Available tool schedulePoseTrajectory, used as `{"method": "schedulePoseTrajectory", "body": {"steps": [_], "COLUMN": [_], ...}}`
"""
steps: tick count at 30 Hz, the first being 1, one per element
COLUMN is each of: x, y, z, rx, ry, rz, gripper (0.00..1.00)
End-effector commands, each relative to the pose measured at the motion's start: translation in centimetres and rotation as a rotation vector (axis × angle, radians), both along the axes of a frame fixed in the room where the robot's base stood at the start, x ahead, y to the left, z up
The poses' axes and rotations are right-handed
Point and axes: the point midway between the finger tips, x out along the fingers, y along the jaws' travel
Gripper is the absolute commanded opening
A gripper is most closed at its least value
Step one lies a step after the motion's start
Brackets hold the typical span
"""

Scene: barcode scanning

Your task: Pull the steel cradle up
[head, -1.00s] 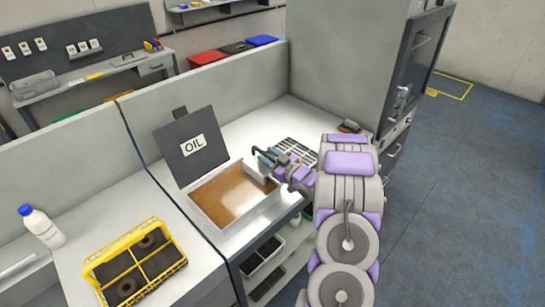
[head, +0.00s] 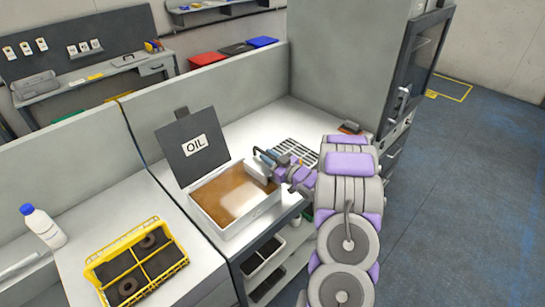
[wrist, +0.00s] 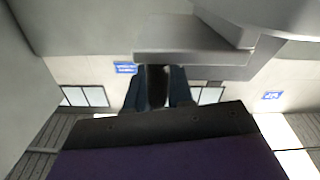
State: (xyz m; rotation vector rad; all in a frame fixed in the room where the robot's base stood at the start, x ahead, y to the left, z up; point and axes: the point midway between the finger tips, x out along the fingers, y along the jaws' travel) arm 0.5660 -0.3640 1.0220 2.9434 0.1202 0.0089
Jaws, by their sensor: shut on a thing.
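The oil bath (head: 235,203) is a white open tank of brown oil on the bench, with its dark lid marked OIL (head: 194,146) standing open behind it. A pale grey steel piece, which looks like the cradle (head: 257,171), shows at the tank's far right end; most of it is hidden. My gripper (head: 263,156) is above that end, reaching in from the right. In the wrist view, its dark blue fingers (wrist: 157,88) are shut on a dark upright bar, apparently the cradle's handle. A pale grey slab (wrist: 190,57) lies just beyond them. Whether the cradle touches the oil is unclear.
A slatted grey rack (head: 297,150) lies behind my gripper. A yellow divided basket (head: 137,265) with dark rings and a white bottle (head: 42,226) stand on the left bench. A tall grey cabinet (head: 345,65) rises behind right. Partition walls run behind the benches.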

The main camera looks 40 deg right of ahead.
Motion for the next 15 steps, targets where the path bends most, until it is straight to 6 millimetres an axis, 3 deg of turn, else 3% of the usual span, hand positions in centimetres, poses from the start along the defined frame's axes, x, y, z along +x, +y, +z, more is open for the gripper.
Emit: {"method": "schedulePoseTrajectory", "body": {"steps": [5, 15], "x": [0.0, 0.0], "y": [-0.5, -0.7], "z": [1.2, 6.7], "rx": [-0.004, -0.005], "ry": [-0.008, -0.012], "rz": [-0.009, -0.011], "gripper": [0.00, 0.00]}}
